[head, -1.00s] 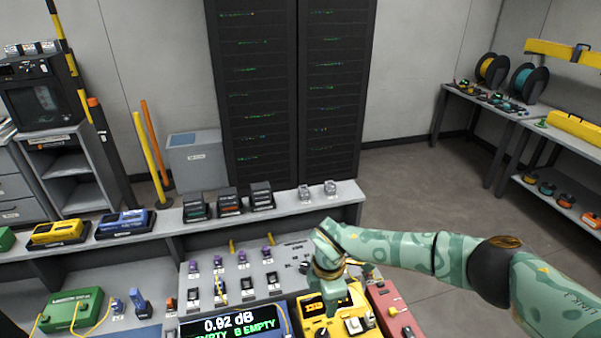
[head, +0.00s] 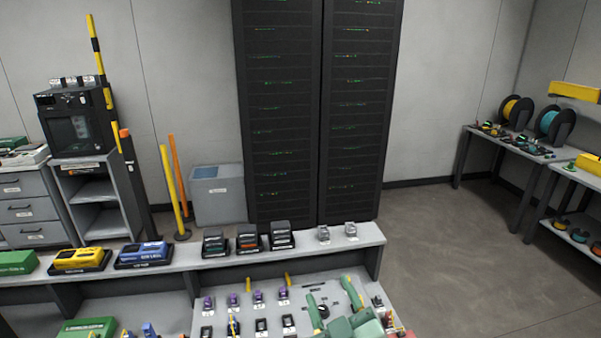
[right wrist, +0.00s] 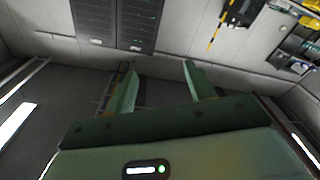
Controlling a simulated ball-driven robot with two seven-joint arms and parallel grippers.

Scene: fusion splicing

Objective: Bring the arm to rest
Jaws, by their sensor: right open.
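My right gripper (head: 331,290) shows at the bottom of the head view, low over the sloped grey panel (head: 222,296) of the bench. Its two green fingers stand apart and point away from me, with nothing between them. In the right wrist view the same open fingers (right wrist: 160,84) frame only floor and wall, with the black rack beyond. Most of the right arm is out of the head view. My left gripper is not in view.
Purple-topped and black connectors (head: 258,297) line the panel beside my right gripper. Black modules (head: 281,236) and small grey parts (head: 351,230) stand on the shelf behind. A tall black rack (head: 285,120) rises beyond. Open floor (head: 440,240) lies to the right.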

